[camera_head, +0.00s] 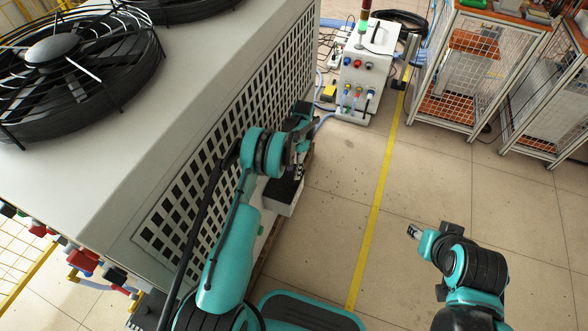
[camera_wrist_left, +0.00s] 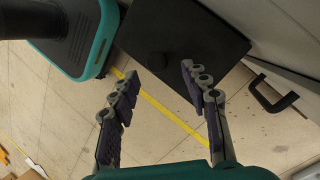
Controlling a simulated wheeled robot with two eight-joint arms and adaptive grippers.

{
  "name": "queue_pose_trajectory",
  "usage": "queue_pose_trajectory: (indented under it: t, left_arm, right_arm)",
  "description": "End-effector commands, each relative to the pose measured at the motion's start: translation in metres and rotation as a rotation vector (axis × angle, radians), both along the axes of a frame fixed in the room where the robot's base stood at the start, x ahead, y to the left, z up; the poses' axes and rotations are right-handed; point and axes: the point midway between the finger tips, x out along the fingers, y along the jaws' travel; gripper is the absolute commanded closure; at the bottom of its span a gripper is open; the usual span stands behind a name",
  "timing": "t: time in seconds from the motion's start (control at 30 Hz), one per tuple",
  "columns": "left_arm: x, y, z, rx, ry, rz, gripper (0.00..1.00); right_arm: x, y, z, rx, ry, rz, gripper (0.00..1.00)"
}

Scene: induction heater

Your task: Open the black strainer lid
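The black strainer lid (camera_head: 284,188) sits on a small white box beside the big grey unit, partly hidden by my left arm. My left gripper (camera_head: 299,170) is just above the lid.
The big grey unit (camera_head: 225,60) with a perforated side stands close along my left arm. A black handle (camera_wrist_left: 272,95) shows right of the lid. A white control box (camera_head: 360,75) and mesh carts (camera_head: 465,70) stand farther back. The floor (camera_head: 340,200) right of the unit is clear.

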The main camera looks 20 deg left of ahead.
Motion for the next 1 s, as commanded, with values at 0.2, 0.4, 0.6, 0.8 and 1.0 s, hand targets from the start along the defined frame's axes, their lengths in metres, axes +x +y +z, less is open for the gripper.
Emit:
queue_pose_trajectory:
  t: [0.2,0.4,0.6,0.8,1.0]
  left_arm:
    - [0.002,0.0,0.004,0.0,0.0,0.0,0.54]
    - [0.013,-0.001,0.035,0.0,0.0,0.0,0.54]
    - [0.03,-0.001,0.076,0.0,0.0,0.0,0.54]
    - [0.041,-0.002,0.104,0.0,0.0,0.0,0.54]
    - [0.044,-0.002,0.112,0.0,0.0,0.0,0.54]
  right_arm:
    - [0.0,0.0,0.0,0.0,0.0,0.0,0.6]
    - [0.0,0.0,0.0,0.0,0.0,0.0,0.6]
    - [0.0,0.0,0.0,0.0,0.0,0.0,0.6]
    - [0.0,0.0,0.0,0.0,0.0,0.0,0.6]
    - [0.0,0.0,0.0,0.0,0.0,0.0,0.6]
